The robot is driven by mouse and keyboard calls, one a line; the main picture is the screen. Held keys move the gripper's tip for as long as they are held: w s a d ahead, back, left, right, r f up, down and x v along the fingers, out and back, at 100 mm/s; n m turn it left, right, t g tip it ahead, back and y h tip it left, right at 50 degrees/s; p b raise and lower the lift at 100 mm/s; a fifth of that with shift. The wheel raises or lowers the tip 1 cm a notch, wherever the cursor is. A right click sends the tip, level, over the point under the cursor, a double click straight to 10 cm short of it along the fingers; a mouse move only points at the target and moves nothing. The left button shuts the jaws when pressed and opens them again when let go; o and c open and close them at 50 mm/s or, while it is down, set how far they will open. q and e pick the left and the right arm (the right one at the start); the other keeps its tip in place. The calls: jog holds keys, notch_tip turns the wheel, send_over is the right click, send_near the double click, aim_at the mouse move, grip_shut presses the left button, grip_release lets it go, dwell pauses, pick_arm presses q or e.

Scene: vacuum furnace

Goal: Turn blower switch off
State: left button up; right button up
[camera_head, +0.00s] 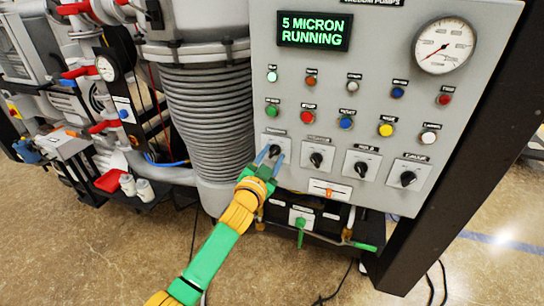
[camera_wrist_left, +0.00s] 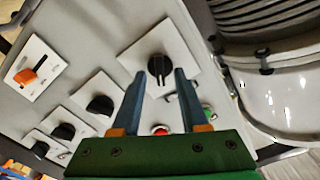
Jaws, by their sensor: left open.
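A grey control panel (camera_head: 350,115) carries a row of black rotary switches on white plates. Their labels are too small to read, so I cannot tell which one is the blower switch. My left gripper (camera_head: 269,154) is open at the leftmost rotary switch (camera_head: 275,150), its fingers pointing at the panel. In the left wrist view, this switch (camera_wrist_left: 159,66) lies between the two fingertips of my left gripper (camera_wrist_left: 160,76). I cannot tell whether the fingers touch it. The other switches (camera_head: 316,159), (camera_head: 361,169) and (camera_head: 407,178) are to its right. My right gripper is not in view.
A green display (camera_head: 314,31) reads "5 MICRON RUNNING". A gauge (camera_head: 444,45) and several coloured buttons sit above the switches. An orange-handled switch (camera_head: 330,192) is below them. A ribbed grey column (camera_head: 210,110) stands close on the left.

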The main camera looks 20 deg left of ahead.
pick_arm(q)
grip_shut()
jog(key=shift+n, duration=0.3)
jog(key=n, duration=0.3)
jog(key=n+p, duration=0.1)
jog(key=n, duration=0.1)
jog(key=shift+a+r+n, duration=0.2)
jog(key=shift+n, duration=0.2)
jog(key=n+p, duration=0.1)
jog(key=n, duration=0.4)
jog(key=shift+a, duration=0.15)
jog(key=shift+n, duration=0.4)
grip_release()
jog(key=shift+f, duration=0.15)
